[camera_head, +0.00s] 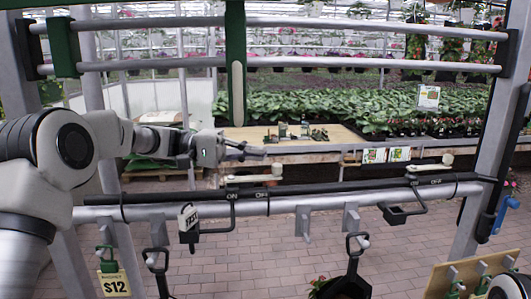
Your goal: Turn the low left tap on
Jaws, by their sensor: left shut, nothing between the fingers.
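The low left tap has a cream lever (250,179) lying along the top of the black pipe, with ON and OFF lettering on the pipe below it. The lever's left end is near ON, and its raised knob end is at the right, near OFF. A black spout bends down and left beneath it. My left gripper (258,152) reaches in from the left, shut and empty. In the picture it is just above the lever, and a gap shows between them. My right gripper is not in view.
A similar right tap (430,168) sits farther along the black pipe (340,186). Grey rails (330,64) and a green post (236,90) stand above. Hand tools (357,245) hang below the lower rail. A plant table (345,135) stands behind. A blue-handled item (505,212) is at right.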

